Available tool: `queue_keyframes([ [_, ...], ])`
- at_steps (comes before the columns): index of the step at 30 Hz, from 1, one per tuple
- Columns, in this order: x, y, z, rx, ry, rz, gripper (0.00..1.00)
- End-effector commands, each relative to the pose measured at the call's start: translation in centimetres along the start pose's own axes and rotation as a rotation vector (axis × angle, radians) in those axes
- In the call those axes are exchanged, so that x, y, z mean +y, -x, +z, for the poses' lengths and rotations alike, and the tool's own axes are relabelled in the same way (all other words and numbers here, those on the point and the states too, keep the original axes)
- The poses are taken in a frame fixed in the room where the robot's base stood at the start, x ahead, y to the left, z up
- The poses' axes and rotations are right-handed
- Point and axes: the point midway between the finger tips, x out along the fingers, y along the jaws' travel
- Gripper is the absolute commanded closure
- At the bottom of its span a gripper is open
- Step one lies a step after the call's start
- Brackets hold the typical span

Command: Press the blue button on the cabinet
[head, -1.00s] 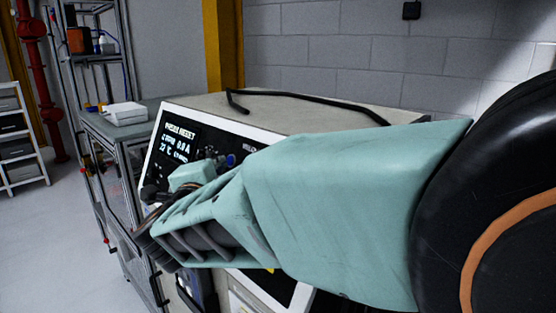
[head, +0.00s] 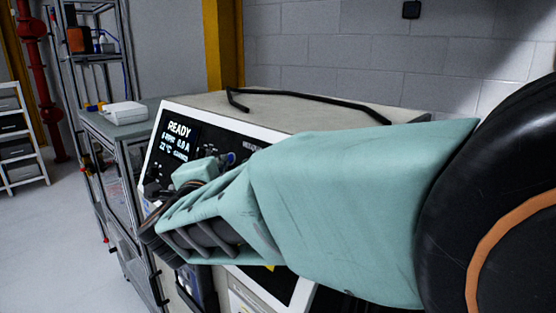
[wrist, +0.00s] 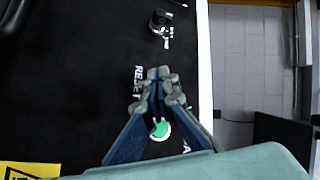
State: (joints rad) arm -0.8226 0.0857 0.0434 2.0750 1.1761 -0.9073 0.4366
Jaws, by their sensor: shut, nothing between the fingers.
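The cabinet (head: 270,110) has a sloped black front panel, which fills much of the wrist view (wrist: 75,100). Its display (head: 178,143) reads READY, with 0.0 A below. A small blue part (head: 231,158) shows on the panel just above my arm; I cannot tell whether it is the blue button. My gripper (wrist: 158,74) is shut and empty, with its tips over the panel beside the RESET lettering. A green round button (wrist: 160,128) shows between the fingers. No blue button shows in the wrist view; the fingers hide the panel under them, and I cannot tell whether they touch it.
A black and silver knob or switch (wrist: 160,22) sits on the panel beyond the fingertips. A black cable (head: 310,99) lies on the cabinet top. A metal frame bench with a white box (head: 125,113) stands to the left.

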Motion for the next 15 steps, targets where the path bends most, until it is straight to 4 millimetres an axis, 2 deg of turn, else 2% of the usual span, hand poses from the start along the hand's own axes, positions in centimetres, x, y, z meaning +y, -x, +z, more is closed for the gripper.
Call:
queue_keyframes([
  [15, -0.16, 0.13, -0.03, 0.003, 0.000, 0.001, 1.00],
])
